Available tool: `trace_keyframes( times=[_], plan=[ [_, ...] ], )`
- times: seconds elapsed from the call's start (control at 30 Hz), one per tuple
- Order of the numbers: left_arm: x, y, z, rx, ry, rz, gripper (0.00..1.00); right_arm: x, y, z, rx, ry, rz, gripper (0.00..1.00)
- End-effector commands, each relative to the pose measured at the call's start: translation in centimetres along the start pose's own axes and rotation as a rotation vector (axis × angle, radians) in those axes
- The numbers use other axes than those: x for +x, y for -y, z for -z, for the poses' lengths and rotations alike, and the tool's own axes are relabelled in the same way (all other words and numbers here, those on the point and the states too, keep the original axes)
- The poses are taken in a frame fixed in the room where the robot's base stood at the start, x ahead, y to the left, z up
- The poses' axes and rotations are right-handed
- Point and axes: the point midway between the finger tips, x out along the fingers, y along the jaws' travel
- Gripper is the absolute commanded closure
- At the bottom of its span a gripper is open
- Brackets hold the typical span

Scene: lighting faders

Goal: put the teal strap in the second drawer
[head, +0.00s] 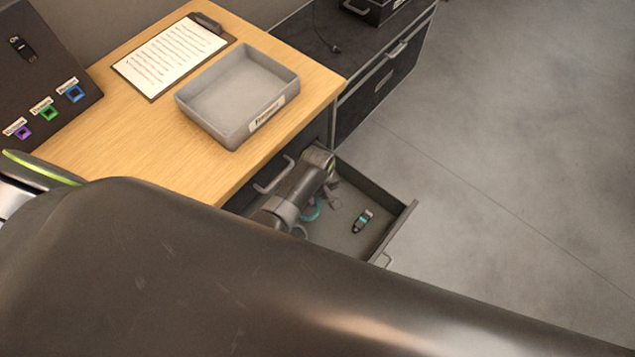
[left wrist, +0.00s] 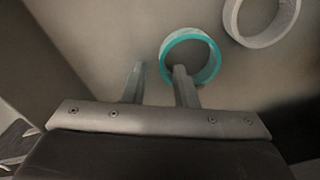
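The teal strap (head: 312,211), a ring-shaped band, lies in an open drawer (head: 384,239) of the wooden-topped desk, partly hidden by my left gripper. It also shows as a teal ring in the left wrist view (left wrist: 214,66). My left gripper (head: 333,194) is inside or just above the drawer, fingers apart. In the left wrist view the gripper (left wrist: 160,80) has an empty gap, and its right fingertip overlaps the ring's lower left; I cannot tell if they touch. The open drawer sits below a closed front with a handle (head: 272,176). My right gripper is not in view.
A pale grey ring (left wrist: 262,18) lies near the strap. A small black-and-teal item (head: 362,220) is on the drawer floor. A grey tray (head: 205,113) and a clipboard (head: 170,55) sit on the desk. The floor to the right is clear. My dark arm link covers the foreground.

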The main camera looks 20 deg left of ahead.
Motion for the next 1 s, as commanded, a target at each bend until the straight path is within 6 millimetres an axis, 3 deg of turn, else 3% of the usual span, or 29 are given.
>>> trace_keyframes(
  times=[0.2, 0.5, 1.0],
  plan=[
    [-4.6, 0.0, 0.0, -0.001, -0.002, -0.003, 0.74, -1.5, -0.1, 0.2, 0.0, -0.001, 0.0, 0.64],
    [-8.9, -0.1, 0.0, -0.001, -0.001, -0.002, 0.74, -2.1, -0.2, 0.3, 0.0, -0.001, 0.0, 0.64],
    [-9.8, 0.0, 0.0, 0.0, 0.0, 0.0, 0.74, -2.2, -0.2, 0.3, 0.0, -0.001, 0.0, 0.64]
  ],
)
